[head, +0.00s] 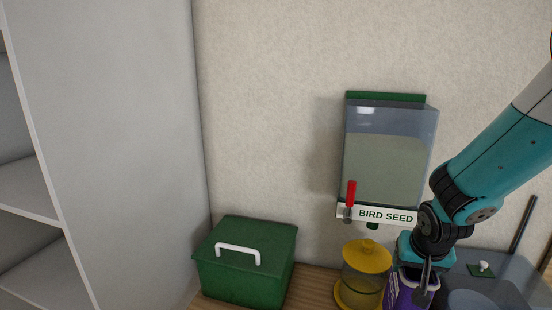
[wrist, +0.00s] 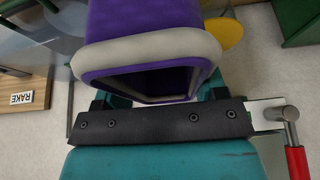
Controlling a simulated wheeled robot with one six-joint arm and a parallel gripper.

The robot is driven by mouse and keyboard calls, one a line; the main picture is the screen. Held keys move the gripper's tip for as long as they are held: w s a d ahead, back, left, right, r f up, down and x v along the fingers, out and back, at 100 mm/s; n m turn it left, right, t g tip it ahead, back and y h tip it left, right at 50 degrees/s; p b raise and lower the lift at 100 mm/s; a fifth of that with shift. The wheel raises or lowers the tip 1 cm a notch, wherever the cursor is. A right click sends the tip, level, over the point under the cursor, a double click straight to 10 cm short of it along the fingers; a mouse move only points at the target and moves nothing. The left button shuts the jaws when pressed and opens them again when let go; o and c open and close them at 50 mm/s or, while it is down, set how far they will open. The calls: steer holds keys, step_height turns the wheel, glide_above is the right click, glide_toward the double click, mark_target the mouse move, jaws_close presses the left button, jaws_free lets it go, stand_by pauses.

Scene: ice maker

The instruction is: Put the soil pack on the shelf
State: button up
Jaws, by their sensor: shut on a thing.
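The purple soil pack (head: 402,292) is at the bottom right of the head view, cut off by the frame edge. In the wrist view the purple pack (wrist: 150,25) has a thick beige rim (wrist: 150,48) and a dark recess facing the camera. My gripper (head: 424,275) is at the top of the pack and shut on it; in the wrist view the gripper (wrist: 157,95) has its fingers mostly hidden behind the rim. A tall grey shelf unit (head: 125,130) stands at the left, with its shelf boards (head: 25,188) partly in view.
A green box (head: 245,262) with a white handle sits on the wooden surface between the shelf unit and a yellow-lidded feeder (head: 366,257), close beside the pack. The bird seed dispenser (head: 385,155) with a red lever (head: 350,194) hangs on the wall behind. A RAKE label (wrist: 21,98) shows in the wrist view.

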steer(key=shift+r+p, duration=1)
steer(key=shift+r, duration=1.3)
step_height(320, 180, down, 7)
steer(key=b, duration=0.3)
steer(key=shift+f+b, duration=0.15)
steer(key=shift+b, duration=0.2)
stand_by(1.1)
steer(key=shift+a, duration=0.1)
steer(key=w+a+r+p, duration=0.1)
steer(key=a+p, duration=0.7)
steer(key=a, duration=1.6)
steer(key=shift+r, duration=0.3)
